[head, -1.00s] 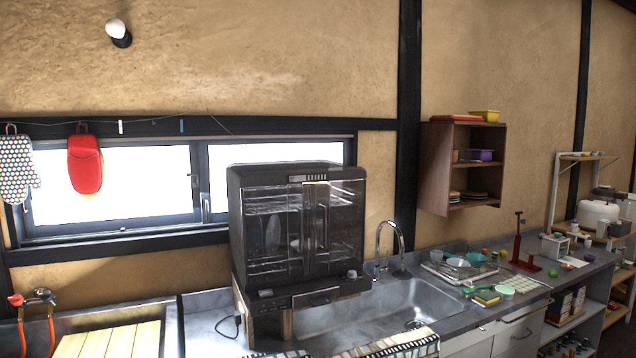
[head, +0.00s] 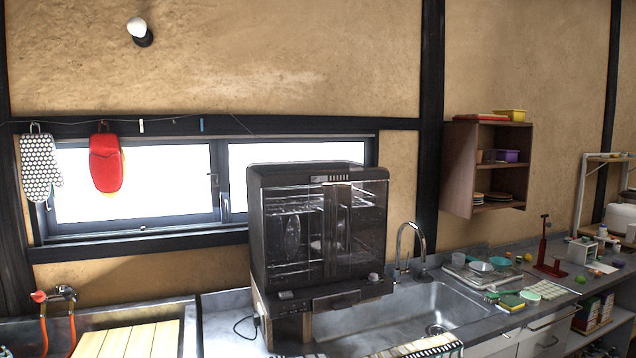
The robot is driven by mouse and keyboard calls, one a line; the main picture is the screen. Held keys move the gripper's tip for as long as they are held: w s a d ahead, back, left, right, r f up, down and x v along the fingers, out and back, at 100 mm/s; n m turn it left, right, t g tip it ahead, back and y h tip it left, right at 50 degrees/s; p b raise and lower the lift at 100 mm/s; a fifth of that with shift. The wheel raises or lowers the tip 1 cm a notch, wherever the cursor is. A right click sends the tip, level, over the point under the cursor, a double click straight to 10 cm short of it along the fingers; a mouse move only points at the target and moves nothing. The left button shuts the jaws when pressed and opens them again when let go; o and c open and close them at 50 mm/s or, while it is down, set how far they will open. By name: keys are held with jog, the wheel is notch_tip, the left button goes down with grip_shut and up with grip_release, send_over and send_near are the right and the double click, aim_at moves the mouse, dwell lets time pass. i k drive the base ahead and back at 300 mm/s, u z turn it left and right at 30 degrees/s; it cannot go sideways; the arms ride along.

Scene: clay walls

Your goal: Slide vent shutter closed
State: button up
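I cannot make out a vent shutter for certain in the head view. A wide, low window (head: 218,185) with a dark frame and bright panes is set in the clay wall. A small latch shows on its middle upright. My gripper is not in view.
A dark dish dryer (head: 318,235) stands in front of the window's right part, beside the sink (head: 415,308) and its tap (head: 410,240). Oven mitts (head: 106,165) hang before the window. A wooden wall shelf (head: 487,165) is at right. The counter's right part holds several small items.

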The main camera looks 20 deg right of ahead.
aim_at(316, 179)
jog(key=i, duration=0.95)
